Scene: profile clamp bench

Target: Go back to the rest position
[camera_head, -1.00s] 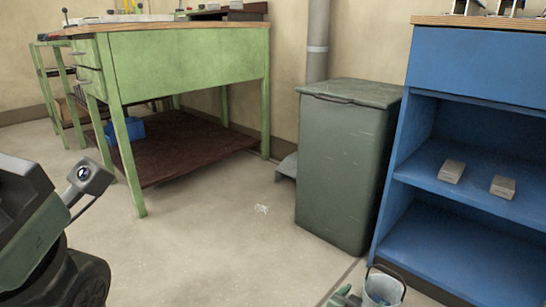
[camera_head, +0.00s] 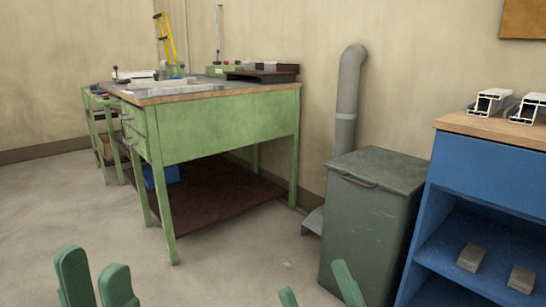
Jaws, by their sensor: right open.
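My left gripper (camera_head: 96,278) shows at the bottom left of the head view as two green fingers. A narrow gap shows between their tips, but the lower part is cut off by the frame, so I cannot tell how far they are apart. My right gripper (camera_head: 317,283) shows at the bottom middle with its two green fingers apart. It is open, and nothing shows between the visible tips. Both grippers appear in front of the floor and the grey-green bin (camera_head: 375,220).
A green workbench (camera_head: 225,125) with tools on top stands at the back left. A blue shelf unit (camera_head: 480,165) with metal profiles (camera_head: 491,101) on top stands at the right. A grey pipe (camera_head: 347,100) runs up the wall. The floor (camera_head: 50,205) at the left is clear.

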